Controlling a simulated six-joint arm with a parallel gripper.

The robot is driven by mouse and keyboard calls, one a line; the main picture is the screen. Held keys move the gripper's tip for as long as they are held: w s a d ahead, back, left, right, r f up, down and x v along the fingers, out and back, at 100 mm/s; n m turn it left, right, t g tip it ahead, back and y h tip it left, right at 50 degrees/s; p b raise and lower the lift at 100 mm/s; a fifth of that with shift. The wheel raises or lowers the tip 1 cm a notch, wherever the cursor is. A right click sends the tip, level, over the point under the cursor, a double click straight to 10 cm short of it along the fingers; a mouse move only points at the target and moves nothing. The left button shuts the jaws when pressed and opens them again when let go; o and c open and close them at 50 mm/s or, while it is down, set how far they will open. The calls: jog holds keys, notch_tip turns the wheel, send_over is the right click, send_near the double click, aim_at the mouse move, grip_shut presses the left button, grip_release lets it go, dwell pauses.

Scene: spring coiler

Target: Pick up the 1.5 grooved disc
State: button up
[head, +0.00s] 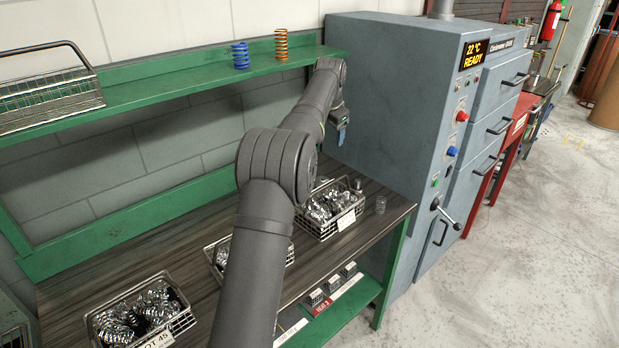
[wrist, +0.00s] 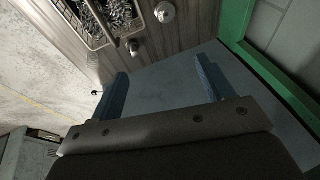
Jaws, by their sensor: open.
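No 1.5 grooved disc can be made out for certain in either view. My gripper (head: 342,130) is held high over the right end of the bench, in front of the grey oven's side. In the wrist view, my gripper (wrist: 162,67) has its two blue fingers wide apart, with nothing between them. Ahead of them on the bench, a round metal piece (wrist: 165,12) and a smaller metal piece (wrist: 133,47) stand beside a wire basket. I cannot tell whether either is grooved. My arm hides part of the bench in the head view.
Wire baskets of shiny springs stand on the dark bench (head: 92,262), one at right (head: 330,222) and one front left (head: 140,310). A small clear or metallic cylinder (head: 381,204) stands near the right end. Small labelled bins (head: 333,284) sit below. The grey oven (head: 400,100) bounds the right.

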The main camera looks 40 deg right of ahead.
jog(key=w+a+f+n+g+h, duration=0.2)
jog(key=w+f, duration=0.5)
jog(key=f, duration=0.2)
send_near(322, 179)
notch_tip(322, 179, down, 2)
jog(key=shift+d+f+h, duration=0.1)
jog(key=shift+d+h, duration=0.1)
jog(key=shift+h, duration=0.1)
jog(key=shift+x, duration=3.3)
jog(key=c, duration=1.3)
